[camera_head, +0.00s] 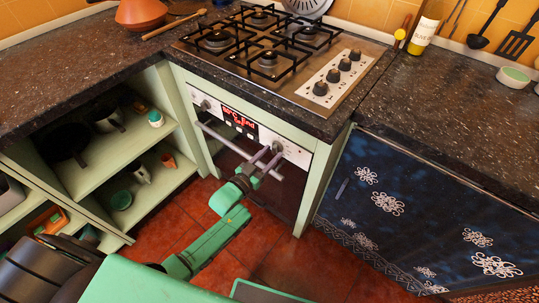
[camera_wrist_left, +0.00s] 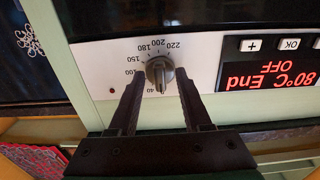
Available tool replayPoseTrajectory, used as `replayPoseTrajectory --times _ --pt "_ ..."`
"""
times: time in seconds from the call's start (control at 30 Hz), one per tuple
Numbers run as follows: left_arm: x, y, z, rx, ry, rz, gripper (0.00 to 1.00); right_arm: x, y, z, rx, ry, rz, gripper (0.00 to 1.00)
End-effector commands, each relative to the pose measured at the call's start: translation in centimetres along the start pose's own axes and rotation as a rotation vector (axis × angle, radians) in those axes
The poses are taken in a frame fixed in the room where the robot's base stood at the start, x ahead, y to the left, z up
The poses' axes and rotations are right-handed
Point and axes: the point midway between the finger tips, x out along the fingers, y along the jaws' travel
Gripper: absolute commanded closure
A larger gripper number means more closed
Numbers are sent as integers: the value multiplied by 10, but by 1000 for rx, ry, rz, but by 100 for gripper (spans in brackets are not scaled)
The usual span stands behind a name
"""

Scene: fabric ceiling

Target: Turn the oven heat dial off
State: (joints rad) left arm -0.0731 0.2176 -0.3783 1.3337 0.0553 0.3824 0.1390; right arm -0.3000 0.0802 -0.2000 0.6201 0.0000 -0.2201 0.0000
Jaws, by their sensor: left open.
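The oven (camera_head: 285,185) is set under the counter, with a white control panel across its top. The oven heat dial (camera_wrist_left: 160,72) is a grey knob ringed by temperature numbers, seen upside down in the left wrist view. In the head view the dial (camera_head: 277,147) is partly covered by my gripper. My left gripper (camera_head: 267,156) is open at the panel's right part. In the left wrist view its two dark fingers (camera_wrist_left: 160,77) stand on either side of the dial; I cannot tell whether they touch it. My right gripper is not in view.
A red-lit display (camera_head: 240,122) sits mid-panel, with another knob (camera_head: 205,104) at its left. An oven handle (camera_head: 222,142) runs below. The gas hob (camera_head: 330,80) is above. Open shelves (camera_head: 140,150) are left, a blue patterned cabinet front (camera_head: 400,200) right.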

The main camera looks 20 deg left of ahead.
Motion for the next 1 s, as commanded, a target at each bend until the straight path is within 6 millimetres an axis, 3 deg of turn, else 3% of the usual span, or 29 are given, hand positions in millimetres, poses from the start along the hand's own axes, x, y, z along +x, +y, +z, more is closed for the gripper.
replayPoseTrajectory --times 0.13,0.27,0.5,0.7,1.0 --pt "-5 0 -1 0 1 0 51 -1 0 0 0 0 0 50" --pt "-26 0 0 0 -2 0 51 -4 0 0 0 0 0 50" --pt "-96 1 1 0 -6 1 51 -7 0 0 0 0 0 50" --pt "-138 0 1 -1 -3 0 51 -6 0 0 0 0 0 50" --pt "-146 0 0 0 0 0 51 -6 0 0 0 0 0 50"
